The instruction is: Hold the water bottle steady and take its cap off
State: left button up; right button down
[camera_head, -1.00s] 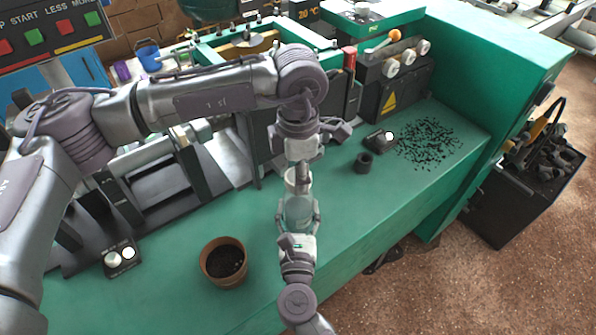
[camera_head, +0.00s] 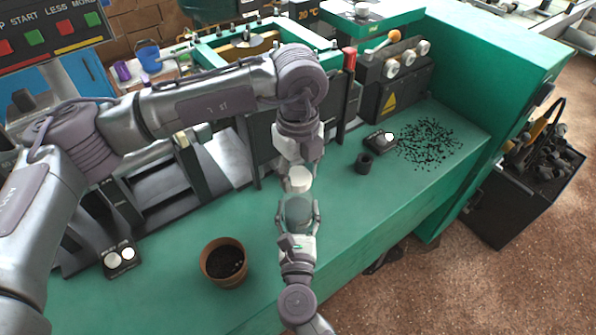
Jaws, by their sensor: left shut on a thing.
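My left gripper (camera_head: 299,165) comes down from above, shut on the white cap (camera_head: 299,180). The cap is just above the water bottle (camera_head: 297,209), with a narrow strip of green bench between them in the picture, so it looks apart from the bottle. The bottle is clear and greenish. My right gripper (camera_head: 298,212) comes from the near edge, with a finger on each side of the bottle, and looks shut on it. The lower bottle is hidden by the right gripper.
A brown pot of dark soil (camera_head: 223,262) stands to the left on the green bench (camera_head: 385,205). Machine parts stand behind.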

aim_at(298, 176)
pick_arm(q)
jog(key=shift+r, duration=0.2)
dwell(0.5)
jog(key=shift+r, duration=0.9)
jog(key=shift+r, duration=2)
pick_arm(e)
jog(key=shift+c, duration=0.9)
grip_release()
jog(key=shift+s, duration=0.1)
